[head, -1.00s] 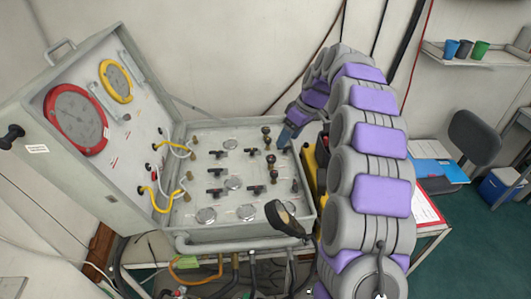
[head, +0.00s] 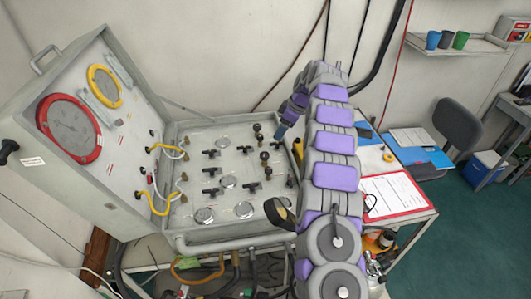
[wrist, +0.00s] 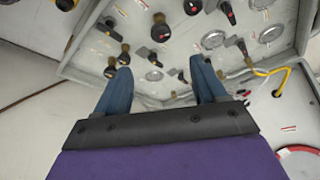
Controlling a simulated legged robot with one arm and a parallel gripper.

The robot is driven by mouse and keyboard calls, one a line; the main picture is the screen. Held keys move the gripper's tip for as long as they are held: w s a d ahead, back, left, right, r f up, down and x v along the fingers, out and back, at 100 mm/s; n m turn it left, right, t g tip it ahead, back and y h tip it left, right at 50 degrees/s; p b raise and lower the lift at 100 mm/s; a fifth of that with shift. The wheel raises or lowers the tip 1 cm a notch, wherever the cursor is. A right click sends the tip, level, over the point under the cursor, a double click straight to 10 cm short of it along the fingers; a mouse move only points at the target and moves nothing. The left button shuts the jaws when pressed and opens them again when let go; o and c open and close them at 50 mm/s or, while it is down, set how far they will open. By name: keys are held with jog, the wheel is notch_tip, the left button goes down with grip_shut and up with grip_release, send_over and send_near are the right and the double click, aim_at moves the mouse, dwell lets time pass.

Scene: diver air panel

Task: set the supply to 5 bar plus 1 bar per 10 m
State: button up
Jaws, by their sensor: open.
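The grey air panel (head: 236,166) lies in an open case, with small round gauges, black T-handled valves (head: 210,172) and dark round knobs on brass stems (head: 264,157). The upright lid carries a large red-rimmed gauge (head: 69,128) and a smaller yellow-rimmed gauge (head: 104,86); their readings are too small to tell. My gripper (head: 282,131) is above the panel's far right part. In the wrist view, my gripper (wrist: 163,78) has its two blue fingers apart, with nothing held between them. Dark knobs (wrist: 160,28) show beyond the fingers, apart from them.
Yellow hoses (head: 160,198) link the lid and panel. A side table to the right holds a red-edged clipboard sheet (head: 392,193) and blue folders (head: 426,157). A chair (head: 458,125) and a shelf with cups (head: 446,40) stand farther right. Hoses hang below the case.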

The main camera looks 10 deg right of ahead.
aim_at(266, 154)
jog(key=x, duration=1.4)
jog(key=shift+a, duration=0.2)
jog(key=shift+d+f, duration=0.3)
jog(key=shift+f, duration=0.25)
jog(key=shift+a, duration=0.1)
jog(key=shift+a, duration=0.15)
jog(key=shift+c, duration=0.3)
jog(key=shift+a, duration=0.2)
jog(key=c, duration=0.3)
jog(key=shift+d, duration=0.15)
jog(key=c, duration=0.7)
